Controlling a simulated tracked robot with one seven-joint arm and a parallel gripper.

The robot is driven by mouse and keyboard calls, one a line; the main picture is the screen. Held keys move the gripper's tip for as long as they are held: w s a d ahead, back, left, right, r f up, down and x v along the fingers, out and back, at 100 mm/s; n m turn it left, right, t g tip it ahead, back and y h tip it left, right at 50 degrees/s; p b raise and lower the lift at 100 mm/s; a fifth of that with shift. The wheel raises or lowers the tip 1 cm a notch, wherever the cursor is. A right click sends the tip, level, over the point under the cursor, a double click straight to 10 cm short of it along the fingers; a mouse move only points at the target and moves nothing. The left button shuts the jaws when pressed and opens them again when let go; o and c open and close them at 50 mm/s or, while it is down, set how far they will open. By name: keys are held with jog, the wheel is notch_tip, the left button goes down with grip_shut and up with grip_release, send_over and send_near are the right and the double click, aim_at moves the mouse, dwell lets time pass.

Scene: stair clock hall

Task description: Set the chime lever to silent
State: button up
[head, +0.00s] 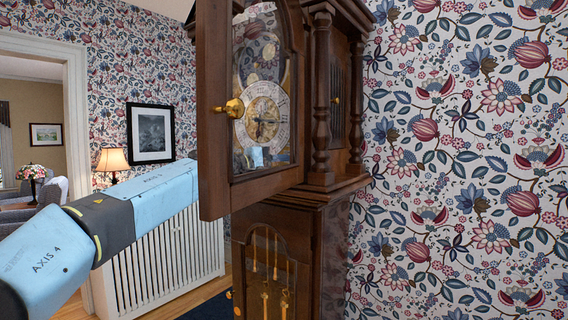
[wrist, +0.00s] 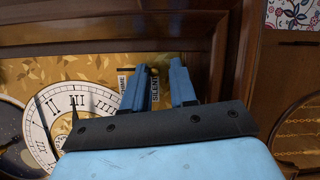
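The tall wooden clock (head: 330,190) stands with its glazed hood door (head: 212,160) swung open. The dial (head: 268,118) shows through the glass. In the wrist view the dial (wrist: 88,98) lies left of my gripper (wrist: 159,67). My gripper's two blue fingers are apart, with no object visible between them. The SILENT label (wrist: 155,92) shows in the gap between the fingers, and the CHIME label (wrist: 122,80) shows just left of the left finger. I cannot make out the chime lever; the left finger may hide it.
The open door has a brass knob (head: 234,107) and stands between the head camera and my gripper. A wooden frame (wrist: 110,32) borders the dial plate in the wrist view. A white radiator cover (head: 165,262) and a lamp (head: 112,160) are at left.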

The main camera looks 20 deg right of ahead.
jog(key=shift+o, duration=1.3)
jog(key=v, duration=1.4)
jog(key=shift+w+f, duration=0.1)
